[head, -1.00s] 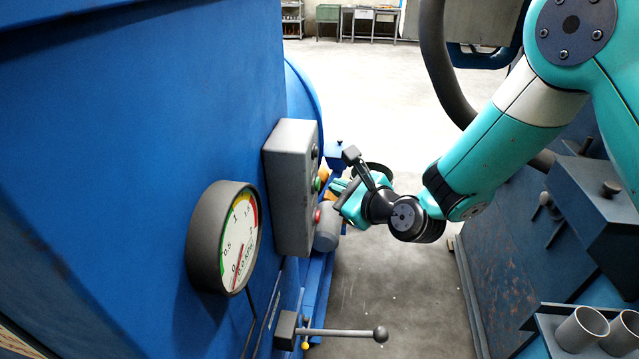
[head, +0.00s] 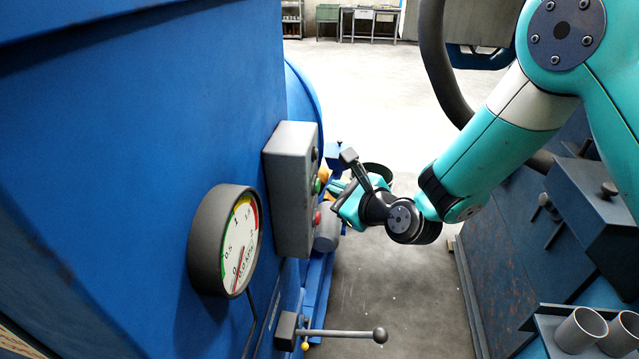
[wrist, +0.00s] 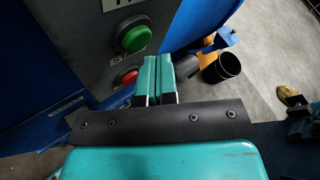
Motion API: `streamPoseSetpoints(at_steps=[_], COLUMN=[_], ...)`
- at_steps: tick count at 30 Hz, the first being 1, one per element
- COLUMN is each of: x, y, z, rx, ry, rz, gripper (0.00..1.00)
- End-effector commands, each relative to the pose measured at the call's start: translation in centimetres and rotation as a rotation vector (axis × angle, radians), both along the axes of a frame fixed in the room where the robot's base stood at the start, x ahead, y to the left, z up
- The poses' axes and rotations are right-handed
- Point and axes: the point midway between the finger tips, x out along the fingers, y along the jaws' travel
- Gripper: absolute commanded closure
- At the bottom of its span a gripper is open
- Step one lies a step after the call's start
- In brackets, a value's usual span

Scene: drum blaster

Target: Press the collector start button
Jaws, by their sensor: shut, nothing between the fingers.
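A grey control box (head: 291,188) is fixed to the side of the blue machine. On its face are a green button (head: 317,186), a red button (head: 317,217) below it and a dark knob above. In the wrist view the green button (wrist: 133,37) stands out from the grey panel, and the red button (wrist: 126,78) is partly behind my fingers. My gripper (head: 334,197) is shut and empty, its fingertips close to the panel near the green button. In the wrist view my gripper (wrist: 158,62) points at the panel, right of and below the green button. I cannot tell whether it touches anything.
A round pressure gauge (head: 240,240) sits on the blue wall nearer to me. A lever with a ball end (head: 343,333) sticks out below the box. A dark cabinet with pipe cups (head: 581,331) stands at right. The floor between is open.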

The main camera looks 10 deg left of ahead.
Motion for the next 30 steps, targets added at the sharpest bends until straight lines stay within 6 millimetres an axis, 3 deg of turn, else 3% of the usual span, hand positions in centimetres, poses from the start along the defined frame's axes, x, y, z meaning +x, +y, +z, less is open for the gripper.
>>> streamPoseSetpoints(at_steps=[30], x=[0.01], y=[0.88], z=[0.07], rx=[0.0], ry=[0.0], rz=[0.0], gripper=[1.0])
